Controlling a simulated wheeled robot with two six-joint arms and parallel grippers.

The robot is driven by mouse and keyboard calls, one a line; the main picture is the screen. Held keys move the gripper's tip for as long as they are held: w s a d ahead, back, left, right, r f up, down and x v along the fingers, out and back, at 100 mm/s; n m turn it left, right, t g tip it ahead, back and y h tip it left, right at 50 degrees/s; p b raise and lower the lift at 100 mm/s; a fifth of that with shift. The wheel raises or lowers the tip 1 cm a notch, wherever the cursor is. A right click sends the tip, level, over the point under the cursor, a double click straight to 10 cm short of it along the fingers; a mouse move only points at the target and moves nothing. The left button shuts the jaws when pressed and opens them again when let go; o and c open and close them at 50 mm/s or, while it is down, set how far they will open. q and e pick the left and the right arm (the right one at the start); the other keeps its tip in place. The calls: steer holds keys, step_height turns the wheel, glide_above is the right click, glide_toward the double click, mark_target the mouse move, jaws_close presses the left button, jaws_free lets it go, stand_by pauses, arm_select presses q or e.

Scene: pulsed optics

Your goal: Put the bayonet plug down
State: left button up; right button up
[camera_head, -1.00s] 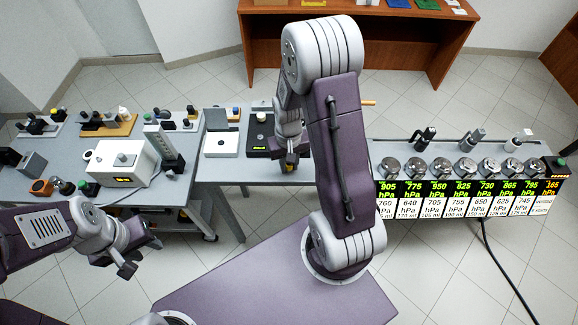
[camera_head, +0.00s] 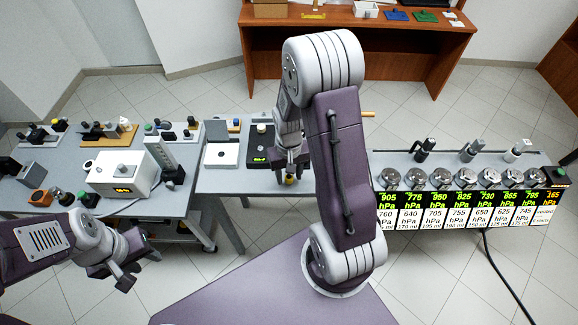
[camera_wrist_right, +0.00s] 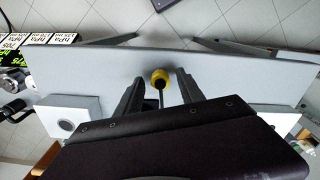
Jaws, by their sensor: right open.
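The bayonet plug appears to be the small yellow piece with a dark centre (camera_wrist_right: 160,77) in the right wrist view. A thin dark stem or cable runs from it back between my fingers. The yellow also shows in the head view (camera_head: 290,179), at the front part of the grey table. My right gripper (camera_head: 291,165) is open, with its dark fingers (camera_wrist_right: 160,92) on either side of the plug and a gap to each. I cannot tell whether the plug rests fully on the table. My left gripper (camera_head: 136,273) hangs empty in front of the left table, fingers apart.
A white panel (camera_head: 221,154) and a dark unit with a green display (camera_head: 259,148) stand left of my right gripper. A white box (camera_head: 123,176) stands on the left table. A bench with several metal knobs and pressure displays (camera_head: 455,205) is on the right.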

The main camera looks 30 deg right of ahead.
mark_target(289, 176)
step_height(289, 176, up, 11)
steer(key=p, duration=0.2)
steer(key=s+a+n+t, duration=0.1)
steer(key=s+a+n, duration=0.1)
steer(key=s+a, duration=0.4)
steer(key=shift+s+a+f+n, duration=0.35)
steer(key=shift+a+f+n, duration=0.05)
steer(key=shift+a, duration=0.3)
stand_by(0.4)
